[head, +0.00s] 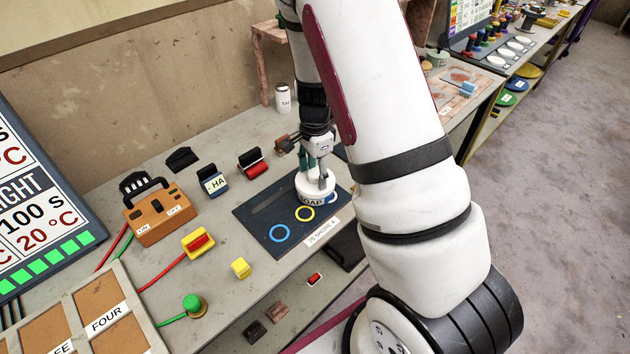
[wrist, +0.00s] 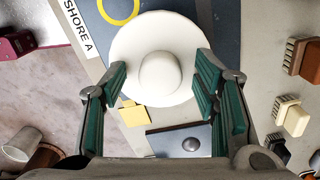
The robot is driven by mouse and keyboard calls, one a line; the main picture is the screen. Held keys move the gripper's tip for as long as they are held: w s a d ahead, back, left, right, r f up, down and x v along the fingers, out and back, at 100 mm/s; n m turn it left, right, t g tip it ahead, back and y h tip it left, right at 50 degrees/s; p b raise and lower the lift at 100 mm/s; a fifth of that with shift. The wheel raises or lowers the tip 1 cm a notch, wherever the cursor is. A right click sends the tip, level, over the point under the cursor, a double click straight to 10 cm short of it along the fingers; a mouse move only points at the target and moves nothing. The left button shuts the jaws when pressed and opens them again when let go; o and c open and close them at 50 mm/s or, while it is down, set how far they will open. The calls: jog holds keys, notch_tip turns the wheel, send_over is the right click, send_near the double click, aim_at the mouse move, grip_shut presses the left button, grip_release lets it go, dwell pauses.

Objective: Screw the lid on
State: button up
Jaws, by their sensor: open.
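A round white lid with a domed knob (wrist: 160,73) fills the upper middle of the wrist view. In the head view the white round container (head: 311,195), with dark letters partly readable as "OAP", stands on the dark mat (head: 262,222). Whether the lid sits fully on it cannot be told. My gripper (head: 321,178) is right above it, pointing down. In the wrist view my gripper's green-padded fingers (wrist: 162,82) are spread either side of the knob, with gaps on both sides. The thread and the container's body are hidden below the lid.
Blue and yellow rings (head: 280,233) mark the mat. A white can (head: 283,98) stands behind.

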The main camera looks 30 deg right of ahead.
notch_tip(320, 180, up, 12)
dwell(0.5)
jog(key=s+a+r+n+t, duration=0.2)
jog(key=s+a+r+n, duration=0.4)
jog(key=s+r+n, duration=0.3)
jog(key=s+a+r+n+t, duration=0.3)
jog(key=s+a+r+n, duration=0.3)
jog(key=s+r+n, duration=0.3)
jog(key=shift+s+a+r+n+t, duration=0.35)
jog(key=shift+s+r, duration=0.4)
jog(key=shift+s, duration=0.35)
